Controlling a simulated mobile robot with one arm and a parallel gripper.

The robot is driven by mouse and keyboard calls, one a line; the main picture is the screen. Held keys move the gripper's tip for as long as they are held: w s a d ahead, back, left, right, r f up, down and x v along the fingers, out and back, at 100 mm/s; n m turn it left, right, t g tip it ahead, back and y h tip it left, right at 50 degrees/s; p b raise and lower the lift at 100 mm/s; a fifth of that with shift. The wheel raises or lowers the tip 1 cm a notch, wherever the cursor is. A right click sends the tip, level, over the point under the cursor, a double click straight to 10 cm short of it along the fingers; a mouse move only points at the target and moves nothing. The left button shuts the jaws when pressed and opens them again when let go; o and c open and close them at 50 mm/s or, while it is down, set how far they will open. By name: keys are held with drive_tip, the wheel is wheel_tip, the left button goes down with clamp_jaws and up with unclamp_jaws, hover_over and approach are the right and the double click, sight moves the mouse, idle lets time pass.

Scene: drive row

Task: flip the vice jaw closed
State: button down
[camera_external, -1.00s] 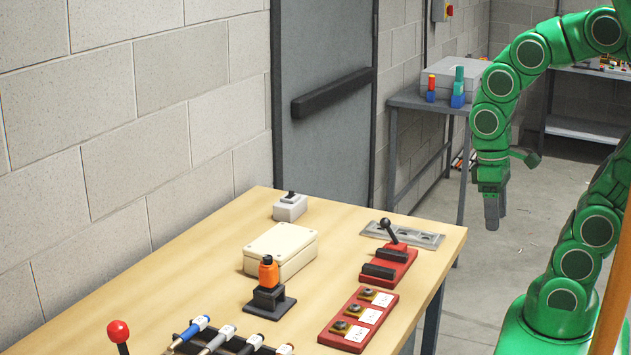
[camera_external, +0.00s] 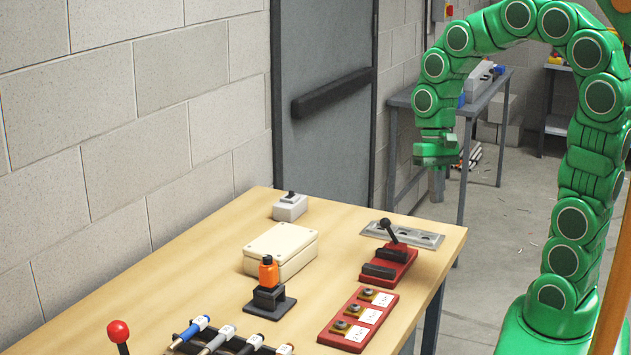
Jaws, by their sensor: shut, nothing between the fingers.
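The vice (camera_external: 389,266) is a red block with dark jaw bars on top. It sits near the right edge of the wooden table. A black lever with a round knob (camera_external: 385,223) stands up from its far end, leaning to the left. My gripper (camera_external: 437,187) points down with its fingers shut and empty. In the picture it is above and to the right of the vice, by the table's far right corner, and touches nothing that I can see. How far it is from the vice in depth is hard to tell.
On the table (camera_external: 215,265) are a beige box (camera_external: 281,250), an orange-topped black stand (camera_external: 269,288), a red block with labels (camera_external: 358,320), a grey plate (camera_external: 415,236), a small switch box (camera_external: 290,207) and a tool rack (camera_external: 240,345). A red-knobbed lever (camera_external: 118,331) stands front left.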

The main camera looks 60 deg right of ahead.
sight(395, 251)
drive_tip(key=w+d+f+m, duration=0.2)
drive_tip(key=w+d+m, duration=0.1)
drive_tip(key=d, duration=0.3)
drive_tip(key=w+d+f+m+t+y, duration=0.1)
drive_tip(key=w+d+f+m, duration=0.2)
drive_tip(key=d, duration=0.3)
drive_tip(key=w+d+f+m+y, duration=0.1)
drive_tip(key=w+d+f+m, duration=0.1)
drive_tip(key=d, duration=0.4)
drive_tip(key=shift+w+d+f+m+t, duration=0.3)
drive_tip(key=shift+w+m, duration=0.4)
drive_tip(key=shift+w, duration=0.55)
drive_tip(key=x, duration=0.9)
drive_tip(key=shift+a+f, duration=0.1)
drive_tip(key=shift+a, duration=0.05)
drive_tip(key=a, duration=0.3)
drive_tip(key=shift+f, duration=0.3)
drive_tip(key=shift+a, duration=0.6)
